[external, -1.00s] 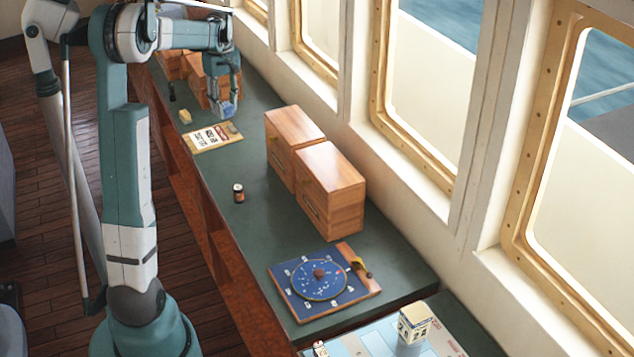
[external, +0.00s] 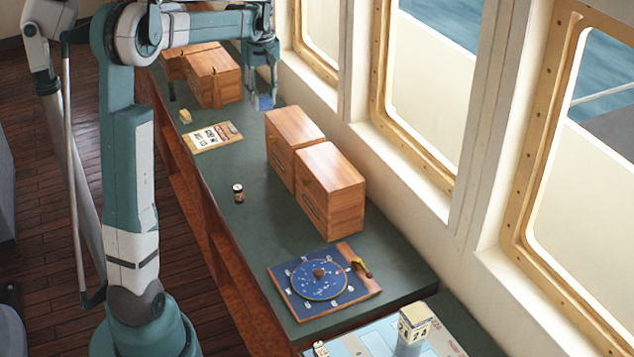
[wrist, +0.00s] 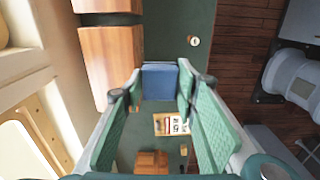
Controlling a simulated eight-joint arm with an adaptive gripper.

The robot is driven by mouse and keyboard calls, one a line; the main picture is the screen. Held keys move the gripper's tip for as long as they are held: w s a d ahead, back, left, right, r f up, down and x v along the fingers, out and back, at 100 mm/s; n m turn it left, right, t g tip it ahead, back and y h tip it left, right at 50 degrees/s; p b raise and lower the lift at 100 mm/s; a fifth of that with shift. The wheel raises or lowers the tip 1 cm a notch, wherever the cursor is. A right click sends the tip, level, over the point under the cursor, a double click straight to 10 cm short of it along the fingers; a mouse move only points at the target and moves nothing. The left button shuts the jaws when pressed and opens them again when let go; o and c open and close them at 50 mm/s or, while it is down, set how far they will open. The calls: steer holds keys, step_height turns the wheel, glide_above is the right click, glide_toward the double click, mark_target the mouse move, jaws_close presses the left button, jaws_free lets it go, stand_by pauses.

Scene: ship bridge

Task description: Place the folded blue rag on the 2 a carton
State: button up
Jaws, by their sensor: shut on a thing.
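My gripper (external: 262,92) is shut on the folded blue rag (external: 264,103). It holds the rag at the far part of the green counter, just beyond the wooden cabinets. In the wrist view the rag (wrist: 160,82) sits between the two green fingers (wrist: 160,95). A cream block with dark marks (external: 414,325) stands at the near end, cut by no edge. Its marks are too small to read, and I cannot tell whether it is the 2 a carton.
Two wooden cabinets (external: 330,190) stand by the windows. Two more wooden boxes (external: 214,78) stand at the far end. A board with a printed sheet (external: 207,139), a small jar (external: 238,193) and a blue dial board (external: 318,283) lie on the counter. The counter around the jar is clear.

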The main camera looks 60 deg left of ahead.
steer(key=w+d+m, duration=0.3)
steer(key=w+d, duration=0.2)
steer(key=d, duration=0.9)
steer(key=w+d+m, duration=0.3)
steer(key=w+d, duration=0.3)
steer(key=d, duration=0.7)
steer(key=w+d+m, duration=0.3)
steer(key=w+d, duration=0.2)
steer(key=d, duration=0.9)
steer(key=s+d+m+p, duration=0.1)
steer(key=s+d+m, duration=0.2)
steer(key=d, duration=1)
steer(key=s+d+m, duration=0.3)
steer(key=s+d, duration=0.1)
steer(key=d, duration=1)
steer(key=s+d+m+p, duration=0.1)
steer(key=s+d+m, duration=0.2)
steer(key=d, duration=1)
steer(key=shift+d+f, duration=0.15)
steer(key=shift+f, duration=1.15)
steer(key=shift+d+f, duration=0.1)
steer(key=shift+f, duration=1.2)
steer(key=shift+w+f, duration=0.1)
steer(key=shift+f, duration=2.85)
